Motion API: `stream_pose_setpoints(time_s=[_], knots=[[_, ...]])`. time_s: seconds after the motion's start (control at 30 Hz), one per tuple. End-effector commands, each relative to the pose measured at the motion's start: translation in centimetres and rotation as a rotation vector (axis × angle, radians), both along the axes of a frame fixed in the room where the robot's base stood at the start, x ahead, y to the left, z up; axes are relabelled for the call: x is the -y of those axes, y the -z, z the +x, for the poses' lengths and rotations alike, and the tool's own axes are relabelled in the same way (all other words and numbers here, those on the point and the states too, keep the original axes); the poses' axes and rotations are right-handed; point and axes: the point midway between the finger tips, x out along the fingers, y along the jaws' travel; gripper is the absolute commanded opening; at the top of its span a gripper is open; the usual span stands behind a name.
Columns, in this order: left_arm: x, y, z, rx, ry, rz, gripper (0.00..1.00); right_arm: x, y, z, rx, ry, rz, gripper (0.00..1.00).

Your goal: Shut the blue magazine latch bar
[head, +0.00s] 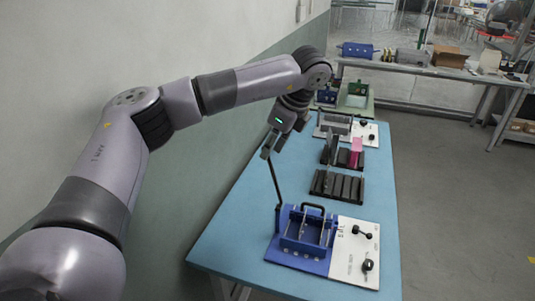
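The blue magazine (304,238) is fixed on a blue and white base at the near end of the blue table. A thin dark bar (273,183), which looks like its latch bar, stands up at its left side, raised and leaning slightly left. A black handle (313,207) arches over the magazine's back edge. My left gripper (271,151) points down at the bar's upper end. Its fingers are at or very close to the bar tip; I cannot tell whether they touch or grip it. My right gripper is out of view.
The base's white plate (357,245) carries black knobs. Behind it on the table (225,245) are a black slotted rack (337,186), a rack with a pink piece (357,147) and another fixture (338,124). A wall runs along the left. The table's near-left corner is bare.

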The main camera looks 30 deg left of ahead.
Motion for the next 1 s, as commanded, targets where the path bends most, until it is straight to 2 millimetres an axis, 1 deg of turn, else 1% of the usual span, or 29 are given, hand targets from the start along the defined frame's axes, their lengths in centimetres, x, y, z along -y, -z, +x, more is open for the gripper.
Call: stream_pose_setpoints(time_s=[0.1, 0.23, 0.4, 0.6, 1.0], knots=[[-0.7, 1.5, 0.0, -0.001, 0.001, 0.000, 0.30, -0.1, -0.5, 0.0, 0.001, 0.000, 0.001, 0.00], [-1.1, 2.6, 0.1, 0.001, 0.001, 0.000, 0.30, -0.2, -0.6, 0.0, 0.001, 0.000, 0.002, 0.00], [-1.3, 3.1, 0.1, 0.001, 0.001, 0.000, 0.30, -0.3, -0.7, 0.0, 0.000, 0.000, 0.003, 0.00], [-1.3, 3.2, 0.1, 0.001, 0.001, -0.001, 0.29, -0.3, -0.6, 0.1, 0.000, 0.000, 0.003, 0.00], [-1.3, 3.1, 0.1, 0.001, 0.001, -0.001, 0.02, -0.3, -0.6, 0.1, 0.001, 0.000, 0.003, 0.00]])
